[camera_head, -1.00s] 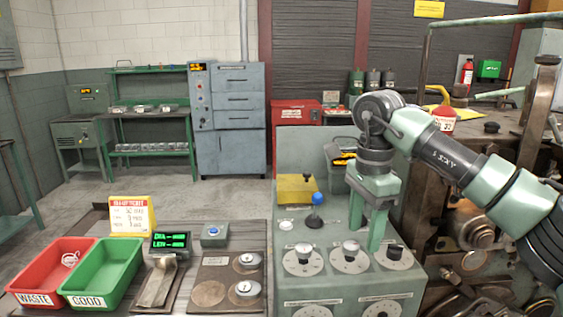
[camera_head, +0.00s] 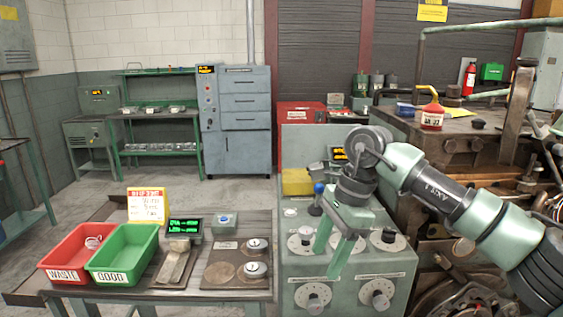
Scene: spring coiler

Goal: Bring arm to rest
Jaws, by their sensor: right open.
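My right arm (camera_head: 440,195) comes in from the right edge, pale green with dark joints. Its gripper (camera_head: 327,263) points down and tilts to the left, with two green fingers apart and nothing seen between them. The gripper shows in front of the green control console (camera_head: 345,290), over its row of dials; I cannot tell how far it is from them. A blue-topped lever (camera_head: 319,188) stands just behind the gripper and is partly hidden. My left gripper is out of view.
A bench at left holds a red WASTE bin (camera_head: 67,276) with a coil in it, a green GOOD bin (camera_head: 110,279), a green-digit display (camera_head: 182,227) and a dial plate (camera_head: 222,277). A rusty machine (camera_head: 450,135) with a red oil can (camera_head: 432,115) stands at right. The floor behind the bench is clear.

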